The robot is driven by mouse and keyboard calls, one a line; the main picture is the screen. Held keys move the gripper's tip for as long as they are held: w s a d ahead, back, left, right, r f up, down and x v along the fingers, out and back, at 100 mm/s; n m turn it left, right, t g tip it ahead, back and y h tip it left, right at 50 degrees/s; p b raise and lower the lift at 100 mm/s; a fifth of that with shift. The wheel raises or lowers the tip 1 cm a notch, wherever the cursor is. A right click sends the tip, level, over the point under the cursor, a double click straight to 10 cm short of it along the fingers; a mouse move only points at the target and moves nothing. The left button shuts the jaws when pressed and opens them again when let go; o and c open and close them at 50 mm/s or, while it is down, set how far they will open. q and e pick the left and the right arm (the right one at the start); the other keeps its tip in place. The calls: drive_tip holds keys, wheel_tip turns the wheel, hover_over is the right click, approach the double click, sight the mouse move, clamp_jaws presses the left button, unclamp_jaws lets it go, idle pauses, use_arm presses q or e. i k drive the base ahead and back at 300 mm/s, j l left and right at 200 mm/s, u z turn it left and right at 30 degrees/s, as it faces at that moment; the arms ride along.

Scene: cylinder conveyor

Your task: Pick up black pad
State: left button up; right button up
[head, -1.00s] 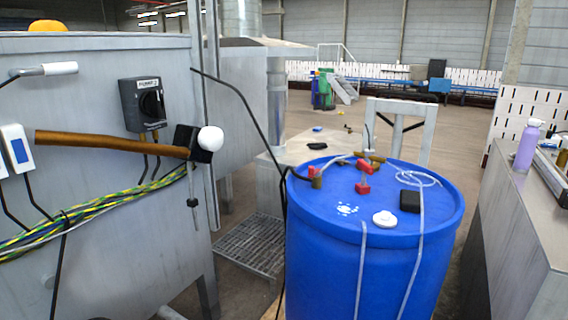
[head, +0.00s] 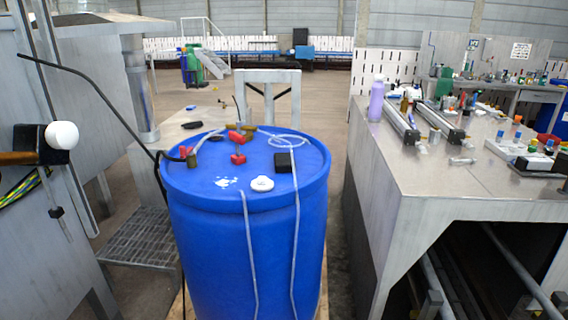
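A small black block (head: 283,162) lies on top of the blue barrel (head: 245,235), near its right rim. I cannot tell whether it is the black pad. A flat black item (head: 192,125) also lies on the metal surface behind the barrel to the left. Neither of my grippers shows in the head view.
Red valves (head: 238,148), a white cap (head: 262,184) and clear tubing share the barrel top. A metal workbench (head: 385,165) on the right carries a purple bottle (head: 376,100) and cylinders. A grey tank with a black-and-white lever end (head: 62,135) stands left.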

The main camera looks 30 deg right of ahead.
sight(283, 162)
drive_tip(key=i, duration=0.1)
drive_tip(key=i+j+z, duration=0.1)
drive_tip(key=z, duration=0.25)
drive_tip(key=i+j+z, duration=0.2)
drive_tip(key=z, duration=0.2)
drive_tip(key=i, duration=0.1)
